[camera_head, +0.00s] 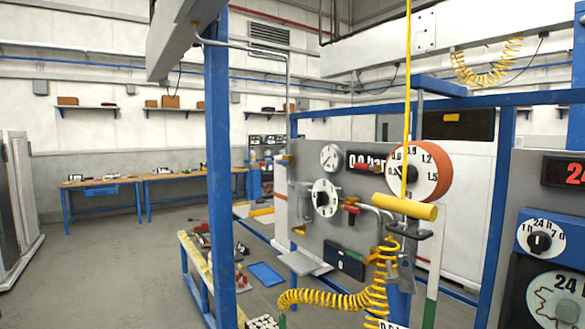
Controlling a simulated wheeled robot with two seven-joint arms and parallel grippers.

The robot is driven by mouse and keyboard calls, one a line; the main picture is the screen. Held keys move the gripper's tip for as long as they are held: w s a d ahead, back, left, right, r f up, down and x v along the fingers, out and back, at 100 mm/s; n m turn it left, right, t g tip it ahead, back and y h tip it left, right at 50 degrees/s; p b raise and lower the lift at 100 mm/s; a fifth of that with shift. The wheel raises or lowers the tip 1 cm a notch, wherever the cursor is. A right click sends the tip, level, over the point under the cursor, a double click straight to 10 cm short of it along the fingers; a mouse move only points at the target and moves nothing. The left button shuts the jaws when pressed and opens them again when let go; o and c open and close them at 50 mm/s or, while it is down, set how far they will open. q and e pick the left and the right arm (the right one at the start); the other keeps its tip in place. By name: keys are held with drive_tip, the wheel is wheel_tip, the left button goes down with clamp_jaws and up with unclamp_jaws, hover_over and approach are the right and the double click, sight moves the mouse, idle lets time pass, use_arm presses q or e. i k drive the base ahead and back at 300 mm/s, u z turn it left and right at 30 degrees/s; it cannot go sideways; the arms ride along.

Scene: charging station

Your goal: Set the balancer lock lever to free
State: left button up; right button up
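The balancer (437,168) is a round orange drum right of centre, with a white dial face marked 0.6 to 1.5. A yellow cable (408,80) runs down past the dial's face. A small red lever-like part (392,167) shows at the dial's left edge; I cannot tell whether it is the lock lever, or its setting. A yellow cylinder (405,206) lies tilted just below the drum, with a dark hook-like part (410,231) under it. Neither of my grippers is in view.
A grey panel (310,220) with dials and red-handled valves stands left of the balancer. A coiled yellow hose (330,298) hangs below. A blue post (218,160) stands left of centre. Another panel (520,270) with a 24 h dial is at right. The left floor is open.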

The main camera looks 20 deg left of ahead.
sight(367, 167)
drive_tip(key=u, duration=1.6)
drive_tip(key=i, duration=3.35)
drive_tip(key=z, duration=3.2)
